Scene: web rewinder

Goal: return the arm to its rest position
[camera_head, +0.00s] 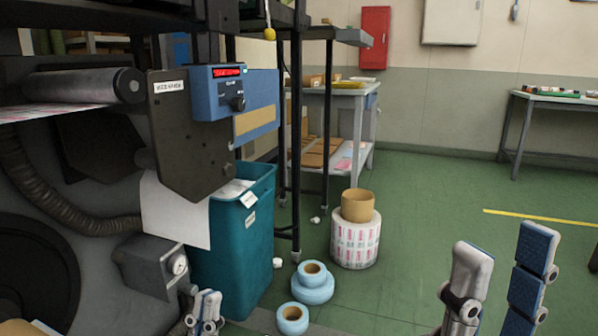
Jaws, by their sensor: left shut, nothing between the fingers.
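My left gripper (206,304) shows at the bottom edge, left of centre, as small light-grey fingers close together. It is shut and holds nothing. It is in front of the teal waste bin (262,230) in the picture; I cannot tell whether it touches the bin. My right gripper (502,262) rises from the bottom edge at the right. Its grey and blue-padded fingers stand apart, with green floor between them and nothing held. Both arms are mostly below the frame.
The rewinder's blue control box (217,92), its roller (85,86) and a grey box with a dial (150,266) fill the left. A printed roll (355,242) and light-blue tape rolls (313,289) stand on the floor. Open green floor (425,225) lies right of centre.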

